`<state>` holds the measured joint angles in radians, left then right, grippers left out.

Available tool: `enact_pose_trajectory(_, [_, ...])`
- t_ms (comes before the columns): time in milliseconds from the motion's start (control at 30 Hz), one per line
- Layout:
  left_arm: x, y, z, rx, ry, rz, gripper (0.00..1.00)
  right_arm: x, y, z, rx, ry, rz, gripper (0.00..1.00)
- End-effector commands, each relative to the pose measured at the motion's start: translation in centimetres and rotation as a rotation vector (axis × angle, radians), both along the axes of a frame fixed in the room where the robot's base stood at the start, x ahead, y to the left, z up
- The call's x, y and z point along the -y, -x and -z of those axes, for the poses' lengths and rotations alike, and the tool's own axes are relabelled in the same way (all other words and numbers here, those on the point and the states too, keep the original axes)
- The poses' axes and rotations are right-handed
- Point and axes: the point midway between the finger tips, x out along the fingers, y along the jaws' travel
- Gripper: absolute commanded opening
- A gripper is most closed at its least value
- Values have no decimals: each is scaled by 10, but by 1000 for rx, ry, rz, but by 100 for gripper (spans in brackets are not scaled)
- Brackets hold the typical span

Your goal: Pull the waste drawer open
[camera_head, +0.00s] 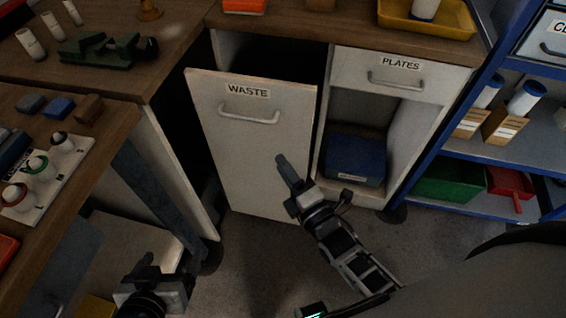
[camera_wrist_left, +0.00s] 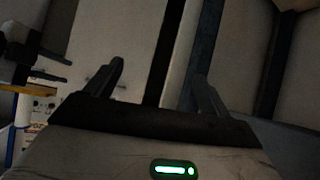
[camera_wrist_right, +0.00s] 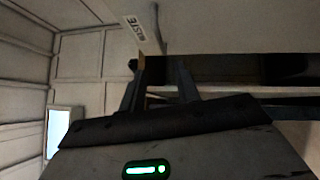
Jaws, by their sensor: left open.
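The waste drawer (camera_head: 245,160) has a tall pale front with a "WASTE" label and a curved metal handle (camera_head: 250,117). Its front stands out from the cabinet, with a dark gap behind its top edge. My right gripper (camera_head: 282,162) is in front of the panel, below and right of the handle, apart from it. In the right wrist view its fingers (camera_wrist_right: 162,80) are apart with nothing held; the label (camera_wrist_right: 134,30) shows beyond them. My left gripper (camera_head: 147,266) is low at the left, open and empty, also in its wrist view (camera_wrist_left: 160,80).
A "PLATES" drawer (camera_head: 390,75) is shut at the right, above an open bay with a blue box (camera_head: 355,160). A blue shelf rack (camera_head: 455,150) stands further right. A wooden bench (camera_head: 110,110) is at the left. The floor (camera_head: 250,255) before the drawer is clear.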

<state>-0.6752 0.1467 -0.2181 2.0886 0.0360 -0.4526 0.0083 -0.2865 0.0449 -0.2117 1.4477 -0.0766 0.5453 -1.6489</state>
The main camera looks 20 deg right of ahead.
Motion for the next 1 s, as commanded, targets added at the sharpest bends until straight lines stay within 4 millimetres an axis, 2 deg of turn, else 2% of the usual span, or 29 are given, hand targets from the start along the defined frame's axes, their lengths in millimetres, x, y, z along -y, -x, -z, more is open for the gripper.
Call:
enact_pose_trajectory(333, [0,-2,-1,4,0,0,82,1,1,1,-6,-6,-1,33])
enact_pose_trajectory(433, [0,-2,-1,4,0,0,82,2,5,3,-61,-76,-7,33])
enact_pose_trajectory(567, [0,-2,-2,6,1,0,82,7,19,10,-258,-336,-7,33])
enact_pose_trajectory(767, [0,-3,-3,10,2,0,82,13,60,20,-661,-931,108,33])
enact_pose_trajectory(867, [0,-3,-4,11,1,0,60,14,82,21,-815,-1189,208,33])
enact_pose_trajectory(933, [0,-3,-4,11,1,0,40,15,95,21,-891,-1331,277,33])
enact_pose_trajectory(1000, [0,-3,-4,11,1,0,36,15,105,20,-943,-1435,334,33])
